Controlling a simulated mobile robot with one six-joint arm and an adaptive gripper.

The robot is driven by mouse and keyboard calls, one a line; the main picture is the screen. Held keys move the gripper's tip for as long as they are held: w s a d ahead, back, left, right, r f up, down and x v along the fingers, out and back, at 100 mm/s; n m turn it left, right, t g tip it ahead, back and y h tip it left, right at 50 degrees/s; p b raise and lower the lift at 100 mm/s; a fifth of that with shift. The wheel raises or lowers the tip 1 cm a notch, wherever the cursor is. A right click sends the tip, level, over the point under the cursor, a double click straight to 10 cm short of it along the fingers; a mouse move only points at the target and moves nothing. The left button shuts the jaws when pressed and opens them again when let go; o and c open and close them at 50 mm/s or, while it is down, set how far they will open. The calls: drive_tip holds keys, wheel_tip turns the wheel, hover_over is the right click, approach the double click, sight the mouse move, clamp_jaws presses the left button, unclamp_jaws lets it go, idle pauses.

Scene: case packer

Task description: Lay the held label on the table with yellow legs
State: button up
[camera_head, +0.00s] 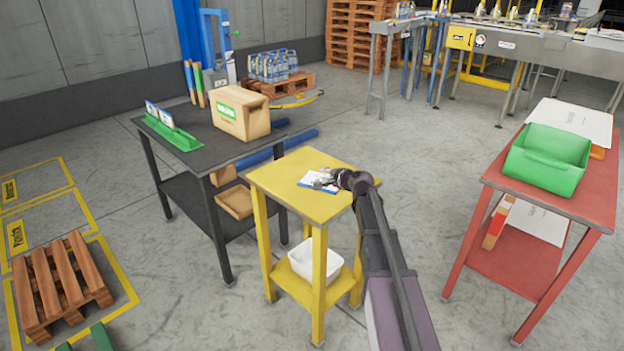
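The table with yellow legs (277,184) stands in the middle and has a yellow top and a lower shelf. The label (308,180), a small white and blue sheet, shows over the middle of its top. My gripper (320,184) reaches in from the right, with its fingertips at the label and covering part of it. I cannot tell whether the fingers are closed on the label or apart, nor whether the label touches the tabletop.
A white bin (318,268) sits on the yellow table's lower shelf. The black table (188,158) at left bears a cardboard box (241,112) and a green rack (172,133). The red table (497,178) at right bears a green bin (548,160). The yellow top is otherwise clear.

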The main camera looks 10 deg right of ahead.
drive_tip(key=shift+r, duration=0.1)
wheel_tip(320, 180, up, 7)
drive_tip(key=s+d+p, duration=0.1)
drive_tip(key=s+p, duration=0.1)
drive_tip(key=p, duration=0.5)
drive_tip(key=shift+s, duration=0.3)
drive_tip(key=s+a+f+n+g+p, duration=0.25)
drive_tip(key=s+a+n+g, duration=0.2)
drive_tip(key=s, duration=0.45)
drive_tip(key=s+f+n+g+h+p, duration=0.1)
drive_tip(key=s+n+g+h+p, duration=0.4)
drive_tip(key=s, duration=1.8)
drive_tip(key=n+g+p, duration=0.1)
drive_tip(key=n+g, duration=0.2)
drive_tip(key=shift+s+a+n+h, duration=0.15)
drive_tip(key=shift+s+n+h, duration=0.15)
drive_tip(key=shift+s+n, duration=0.05)
